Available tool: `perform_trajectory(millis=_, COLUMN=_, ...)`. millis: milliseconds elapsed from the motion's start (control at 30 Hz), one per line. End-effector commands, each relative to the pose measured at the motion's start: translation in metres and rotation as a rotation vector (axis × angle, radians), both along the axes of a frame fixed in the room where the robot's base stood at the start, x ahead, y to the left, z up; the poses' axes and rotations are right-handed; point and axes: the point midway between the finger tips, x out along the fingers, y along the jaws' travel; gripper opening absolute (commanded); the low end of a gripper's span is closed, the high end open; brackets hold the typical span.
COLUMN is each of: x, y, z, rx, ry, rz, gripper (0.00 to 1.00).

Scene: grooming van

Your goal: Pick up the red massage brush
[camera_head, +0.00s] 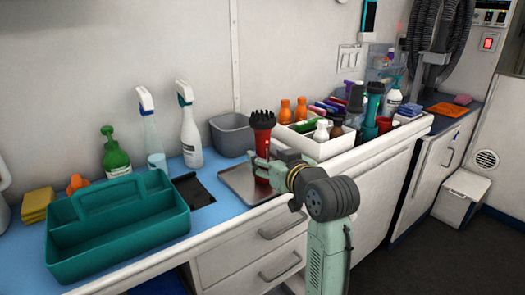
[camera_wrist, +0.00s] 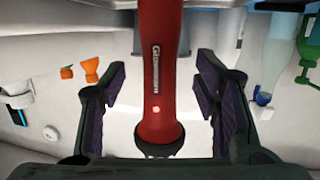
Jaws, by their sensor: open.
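The red massage brush (camera_head: 262,140) has a black bristled head at its top and stands upright over the metal tray (camera_head: 237,187). My gripper (camera_head: 264,168) is at its lower handle and hides part of it. In the wrist view the red handle (camera_wrist: 158,75) with a white label and a small red light runs between my two dark finger pads (camera_wrist: 160,103). The fingers are open, with a gap on each side of the handle. Whether the brush's foot rests on the tray is hard to see behind the gripper.
A teal caddy (camera_head: 120,232) stands at the left on the blue counter. A grey bin (camera_head: 232,133) is behind the brush. A white bin (camera_head: 318,150) of bottles stands close on the right. Spray bottles (camera_head: 190,125) are at the back left.

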Motion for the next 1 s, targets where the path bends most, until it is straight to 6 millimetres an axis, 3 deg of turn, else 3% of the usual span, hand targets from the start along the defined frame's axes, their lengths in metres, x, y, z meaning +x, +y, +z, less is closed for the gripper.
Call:
perform_trajectory(millis=233, x=0.03, y=0.014, z=-0.009, rx=0.001, ry=0.001, rz=0.001, gripper=0.56)
perform_trajectory(millis=533, x=0.034, y=0.015, z=-0.01, rx=0.0, ry=0.0, rz=0.0, gripper=0.55)
perform_trajectory(millis=1000, x=0.034, y=0.015, z=-0.01, rx=0.0, ry=0.0, rz=0.0, gripper=0.24)
